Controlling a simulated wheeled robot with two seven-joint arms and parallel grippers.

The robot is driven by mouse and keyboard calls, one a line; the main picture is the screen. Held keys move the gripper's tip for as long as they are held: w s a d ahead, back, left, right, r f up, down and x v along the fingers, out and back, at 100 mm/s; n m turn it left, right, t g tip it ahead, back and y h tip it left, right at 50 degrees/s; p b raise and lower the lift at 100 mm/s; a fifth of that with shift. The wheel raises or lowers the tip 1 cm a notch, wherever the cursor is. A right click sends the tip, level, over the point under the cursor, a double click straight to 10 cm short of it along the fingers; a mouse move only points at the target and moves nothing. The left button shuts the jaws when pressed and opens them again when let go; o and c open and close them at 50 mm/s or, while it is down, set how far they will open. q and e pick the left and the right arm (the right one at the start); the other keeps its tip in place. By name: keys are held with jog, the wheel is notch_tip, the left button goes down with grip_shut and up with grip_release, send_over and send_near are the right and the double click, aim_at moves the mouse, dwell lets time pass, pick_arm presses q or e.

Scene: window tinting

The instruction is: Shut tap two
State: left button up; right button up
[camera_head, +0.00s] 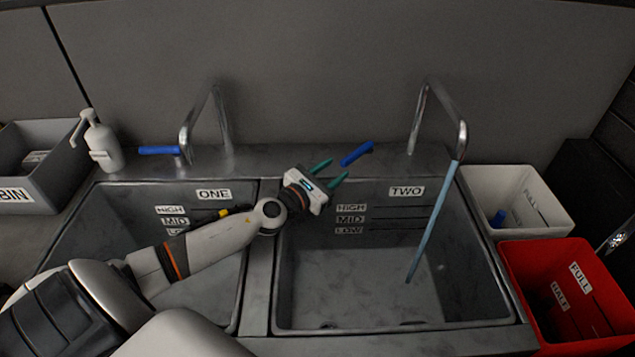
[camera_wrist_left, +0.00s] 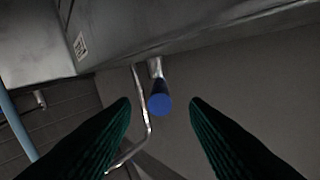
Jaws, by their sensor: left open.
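Tap two's blue lever (camera_head: 357,153) angles up to the right behind the right basin, to the left of its metal spout (camera_head: 462,132). A blue stream of water (camera_head: 432,222) runs from the spout into basin two (camera_head: 400,305). My left gripper (camera_head: 338,172) is open and empty, just short of the lever at its lower left. In the left wrist view, the lever's round blue end (camera_wrist_left: 160,104) shows between the two green fingers, beyond their tips, with no contact visible. My right gripper is not in view.
Tap one's blue lever (camera_head: 159,150) lies level behind the left basin. A white soap dispenser (camera_head: 101,146) and grey bin (camera_head: 40,195) stand at the left. A white container (camera_head: 480,180) and red container (camera_head: 520,262) stand at the right. My left arm crosses above basin one.

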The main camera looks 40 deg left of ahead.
pick_arm(q)
jog(key=s, duration=0.4)
jog(key=s+b, duration=0.1)
jog(key=shift+s+a, duration=0.4)
jog(key=shift+r, duration=0.1)
jog(key=c, duration=0.5)
jog(key=d+n+p, duration=0.1)
jog(key=n+p, duration=0.1)
jog(key=n, duration=0.2)
jog(key=d+r+n+y+p, duration=0.1)
jog(key=n+p, duration=0.1)
jog(key=n, duration=0.2)
jog(key=d+r+n+y+p, duration=0.1)
jog(key=n+p, duration=0.2)
jog(key=n, duration=0.1)
jog(key=shift+d+r+t, duration=0.1)
jog(key=shift+r+t, duration=0.15)
jog(key=shift+t, duration=0.05)
grip_shut()
jog(key=s+d+n+y+p, duration=0.15)
jog(key=d+n+p, duration=0.45)
jog(key=n, duration=0.6)
jog(key=w+a+f+n+g+b, duration=0.1)
jog(key=w+a, duration=0.3)
jog(key=w, duration=0.7)
jog(key=shift+a+f+y+b, duration=0.4)
jog(key=shift+f+y+b, duration=0.05)
jog(key=shift+b, duration=0.05)
